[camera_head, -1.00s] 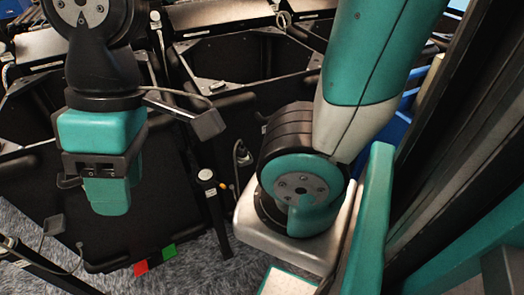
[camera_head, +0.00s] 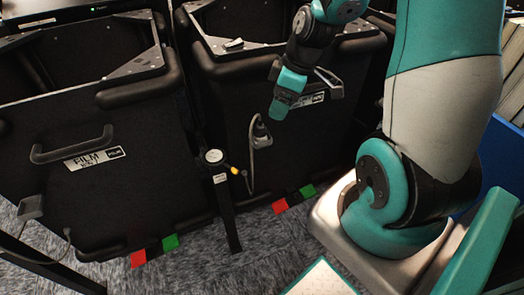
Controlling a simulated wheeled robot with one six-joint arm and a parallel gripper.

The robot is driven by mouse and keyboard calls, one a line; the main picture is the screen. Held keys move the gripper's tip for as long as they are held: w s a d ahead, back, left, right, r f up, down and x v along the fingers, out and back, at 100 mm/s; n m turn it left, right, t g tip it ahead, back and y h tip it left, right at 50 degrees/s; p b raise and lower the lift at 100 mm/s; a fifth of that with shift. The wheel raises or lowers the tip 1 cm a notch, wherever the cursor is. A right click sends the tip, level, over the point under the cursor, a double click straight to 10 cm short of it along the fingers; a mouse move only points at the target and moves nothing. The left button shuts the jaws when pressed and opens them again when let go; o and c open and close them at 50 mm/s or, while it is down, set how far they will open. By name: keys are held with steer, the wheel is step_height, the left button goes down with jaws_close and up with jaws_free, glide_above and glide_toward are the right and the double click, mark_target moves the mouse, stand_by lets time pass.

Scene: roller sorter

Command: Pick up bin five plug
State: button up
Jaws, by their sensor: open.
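A dark plug (camera_head: 260,130) with a grey cable hanging below it is on the front face of the right-hand black bin (camera_head: 215,110). I cannot read a bin number there. My gripper (camera_head: 277,108) is teal, points down, and is just above and to the right of the plug. It appears apart from the plug and empty, but its jaws are too small to make out.
A left-hand black bin (camera_head: 135,185) bears a FILM label and a handle (camera_head: 72,145). A black post (camera_head: 222,205) with a yellow-tipped cable stands between the bins. Red and green markers (camera_head: 294,199) lie at the right bin's base. Grey carpet (camera_head: 265,255) is open in front.

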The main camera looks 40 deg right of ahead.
mark_target(261, 127)
steer(key=s+d+f+b, duration=0.2)
steer(key=d+f, duration=0.7)
steer(key=shift+h, duration=0.4)
steer(key=w+a, duration=0.2)
steer(key=w, duration=0.1)
steer(key=w+a, duration=0.2)
steer(key=a, duration=0.1)
steer(key=w+a, duration=0.2)
steer(key=w, duration=0.1)
steer(key=shift+w+a+f, duration=0.2)
steer(key=shift+w, duration=0.15)
steer(key=x, duration=0.2)
steer(key=b+x, duration=0.1)
steer(key=x, duration=0.2)
steer(key=shift+w+a, duration=0.15)
steer(key=shift+w, duration=0.1)
steer(key=shift+c, duration=0.5)
steer(key=c, duration=1)
